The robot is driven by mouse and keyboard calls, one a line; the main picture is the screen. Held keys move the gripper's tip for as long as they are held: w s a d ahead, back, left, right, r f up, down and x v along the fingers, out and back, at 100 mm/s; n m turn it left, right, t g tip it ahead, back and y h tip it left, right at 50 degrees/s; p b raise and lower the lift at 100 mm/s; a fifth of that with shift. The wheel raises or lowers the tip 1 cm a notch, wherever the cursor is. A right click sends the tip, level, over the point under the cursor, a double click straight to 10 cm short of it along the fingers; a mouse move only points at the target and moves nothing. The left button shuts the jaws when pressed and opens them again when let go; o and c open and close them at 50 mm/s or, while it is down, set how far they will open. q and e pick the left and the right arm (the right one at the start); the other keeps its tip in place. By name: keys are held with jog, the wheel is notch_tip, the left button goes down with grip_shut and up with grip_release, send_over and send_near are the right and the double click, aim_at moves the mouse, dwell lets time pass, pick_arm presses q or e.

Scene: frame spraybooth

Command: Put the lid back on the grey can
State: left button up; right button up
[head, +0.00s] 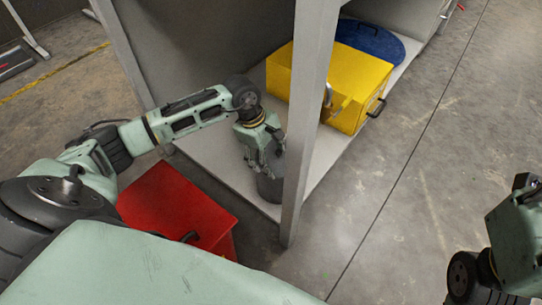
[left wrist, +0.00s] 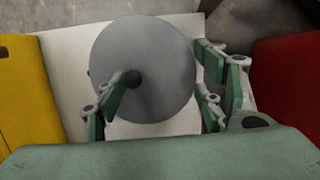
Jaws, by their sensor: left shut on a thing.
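The grey can (head: 280,190) stands on the pale shelf floor, just behind the metal post in the head view. My left gripper (head: 268,162) is directly above it, pointing down. In the left wrist view, the round grey lid (left wrist: 150,45) with a small black knob (left wrist: 132,78) fills the middle. My left gripper's fingers (left wrist: 160,92) are on either side of it, one near the knob and the other at the right edge, shut on the lid. The can is hidden below the lid there. I cannot tell whether lid and can touch. My right gripper (head: 520,185) is partly visible at the right edge.
The metal post (head: 308,110) stands close to my left gripper. A yellow box (head: 350,80) with a handle and a blue round thing (head: 372,40) are behind it on the shelf. A red box (head: 175,205) stands at the front left. The concrete floor (head: 440,140) to the right is clear.

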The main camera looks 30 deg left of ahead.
dwell(0.4)
pick_arm(q)
jog(key=o, duration=1.3)
jog(key=shift+o, duration=0.2)
jog(key=o, duration=0.4)
jog(key=shift+r, duration=0.1)
